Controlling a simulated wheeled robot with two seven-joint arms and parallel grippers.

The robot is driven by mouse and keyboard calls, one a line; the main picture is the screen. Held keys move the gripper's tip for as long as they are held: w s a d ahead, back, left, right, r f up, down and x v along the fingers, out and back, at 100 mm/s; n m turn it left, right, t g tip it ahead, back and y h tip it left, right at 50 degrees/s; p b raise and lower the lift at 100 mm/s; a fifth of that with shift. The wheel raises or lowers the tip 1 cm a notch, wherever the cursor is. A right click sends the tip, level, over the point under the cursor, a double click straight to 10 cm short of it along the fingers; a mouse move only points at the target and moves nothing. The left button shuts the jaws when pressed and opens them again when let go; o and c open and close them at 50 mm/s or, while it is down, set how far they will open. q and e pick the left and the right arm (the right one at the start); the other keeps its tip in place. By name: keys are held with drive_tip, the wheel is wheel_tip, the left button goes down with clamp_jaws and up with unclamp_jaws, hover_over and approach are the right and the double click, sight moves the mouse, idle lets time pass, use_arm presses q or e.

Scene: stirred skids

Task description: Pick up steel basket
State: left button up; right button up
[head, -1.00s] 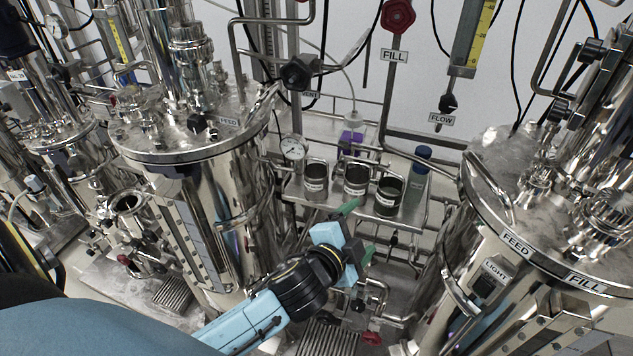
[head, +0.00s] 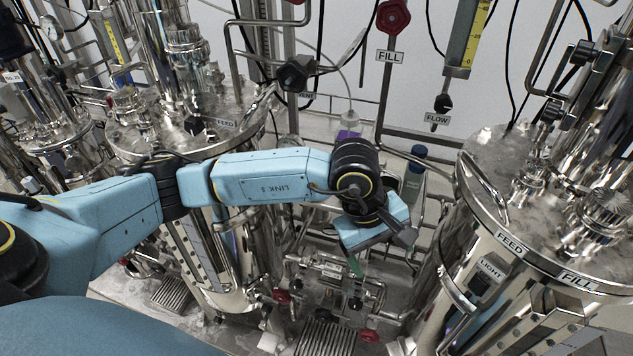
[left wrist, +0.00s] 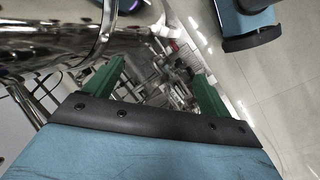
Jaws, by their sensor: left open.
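I cannot make out a steel basket for certain in either view. My left gripper (head: 372,252) hangs over the gap between two large steel vessels, in front of the shelf, its green fingers pointing down. In the left wrist view the two green fingers (left wrist: 160,75) stand apart with nothing between them. Below them are blurred pipes and fittings. My left arm and wrist hide most of the shelf, including the spot where three dark-topped steel cups showed earlier. My right gripper is in neither view.
Steel vessels stand at left (head: 215,245) and right (head: 455,270) of the gripper. A blue-capped bottle (head: 414,175) stands just behind my wrist, a purple-marked bottle (head: 349,127) farther back. Pipes with red knobs (head: 281,296) lie below. A red FILL valve (head: 390,17) hangs above.

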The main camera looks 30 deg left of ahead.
use_arm(q)
drive_tip(key=w+a+r+m+t+y, duration=0.1)
drive_tip(key=w+a+r+y, duration=0.15)
drive_tip(key=a, duration=0.35)
drive_tip(key=w+a+r+t+y, duration=0.1)
drive_tip(key=w+a+y, duration=0.1)
drive_tip(key=a+y, duration=0.35)
drive_tip(key=shift+h, duration=0.5)
drive_tip(key=w+a+f+p, duration=0.1)
drive_tip(key=w+a, duration=0.2)
drive_tip(key=w+a+f+p, duration=0.1)
drive_tip(key=w+a+f, duration=0.1)
drive_tip(key=w+a, duration=0.1)
drive_tip(key=w+a+f+p, duration=0.1)
drive_tip(key=w+a+f, duration=0.1)
drive_tip(key=a, duration=0.3)
drive_tip(key=shift+w+a, duration=0.25)
drive_tip(key=shift+w, duration=0.65)
drive_tip(key=c, duration=1.4)
drive_tip(key=shift+o, duration=0.2)
drive_tip(key=shift+r, duration=0.15)
drive_tip(key=shift+r, duration=0.1)
drive_tip(key=s+d+b, duration=0.3)
drive_tip(key=s+d, duration=0.9)
drive_tip(key=d, duration=0.1)
drive_tip(key=shift+s+b, duration=0.25)
drive_tip(key=shift+b, duration=0.05)
